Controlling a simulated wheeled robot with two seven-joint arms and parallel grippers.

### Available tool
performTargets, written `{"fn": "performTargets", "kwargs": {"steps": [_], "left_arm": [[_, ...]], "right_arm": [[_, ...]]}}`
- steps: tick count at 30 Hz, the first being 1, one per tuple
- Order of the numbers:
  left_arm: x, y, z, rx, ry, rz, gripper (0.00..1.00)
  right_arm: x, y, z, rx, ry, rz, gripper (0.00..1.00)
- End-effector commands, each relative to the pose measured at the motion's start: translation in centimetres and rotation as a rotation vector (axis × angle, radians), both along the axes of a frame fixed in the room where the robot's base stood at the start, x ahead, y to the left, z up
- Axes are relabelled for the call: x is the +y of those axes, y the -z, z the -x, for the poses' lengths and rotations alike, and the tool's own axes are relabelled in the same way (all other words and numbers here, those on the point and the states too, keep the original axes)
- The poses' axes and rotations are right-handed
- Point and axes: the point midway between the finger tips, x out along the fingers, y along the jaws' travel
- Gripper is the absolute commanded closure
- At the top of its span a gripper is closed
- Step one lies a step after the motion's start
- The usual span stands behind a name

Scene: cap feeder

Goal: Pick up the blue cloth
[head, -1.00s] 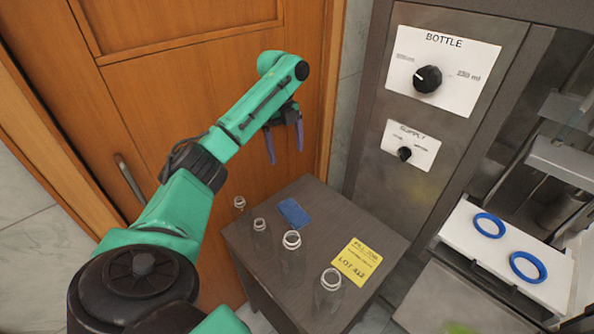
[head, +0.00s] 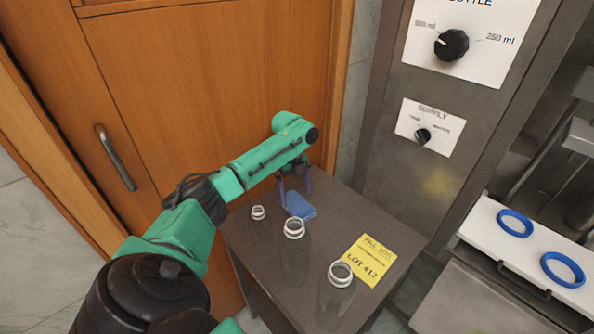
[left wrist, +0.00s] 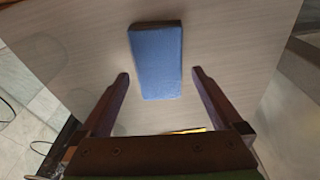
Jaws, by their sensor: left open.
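The blue cloth (head: 300,206) is a small folded rectangle lying on the dark tabletop. In the left wrist view the cloth (left wrist: 156,60) lies between and just beyond the fingertips. My left gripper (head: 296,190) is open and empty, pointing down above the cloth. In the left wrist view the left gripper (left wrist: 160,75) has one finger to each side of the cloth. I cannot tell how high the fingertips are above the table. My right gripper is not in view.
Clear bottles, including one near the front (head: 334,292) and one in the middle (head: 294,250), stand on the small table (head: 262,262) close to the cloth. A yellow LOT 412 note (head: 368,260) lies at right. A machine panel (head: 400,172) rises behind it.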

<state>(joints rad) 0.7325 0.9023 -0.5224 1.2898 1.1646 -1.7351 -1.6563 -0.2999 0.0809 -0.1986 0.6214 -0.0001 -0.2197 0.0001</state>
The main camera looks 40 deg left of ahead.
Motion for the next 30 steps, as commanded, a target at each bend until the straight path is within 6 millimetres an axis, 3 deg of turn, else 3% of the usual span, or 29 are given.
{"fn": "performTargets", "kwargs": {"steps": [4, 11, 15, 17, 26, 30], "left_arm": [[-0.3, 2.5, 0.2, 0.003, 0.001, 0.000, 0.00], [-0.4, 3.0, 0.2, 0.000, 0.001, 0.000, 0.00], [-0.4, 3.0, 0.2, 0.000, 0.001, 0.000, 0.50], [-0.4, 3.0, 0.2, 0.000, 0.001, 0.000, 0.69], [-0.4, 2.6, 0.2, 0.000, 0.001, -0.001, 0.69], [-0.4, 1.0, 0.1, -0.003, 0.001, 0.000, 0.69]], "right_arm": [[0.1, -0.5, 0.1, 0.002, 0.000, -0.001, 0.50], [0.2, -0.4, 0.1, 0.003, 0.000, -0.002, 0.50], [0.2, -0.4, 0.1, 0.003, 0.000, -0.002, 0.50], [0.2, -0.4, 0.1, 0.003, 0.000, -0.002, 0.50], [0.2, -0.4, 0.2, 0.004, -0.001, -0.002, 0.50], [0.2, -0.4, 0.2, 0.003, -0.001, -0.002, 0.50]]}}
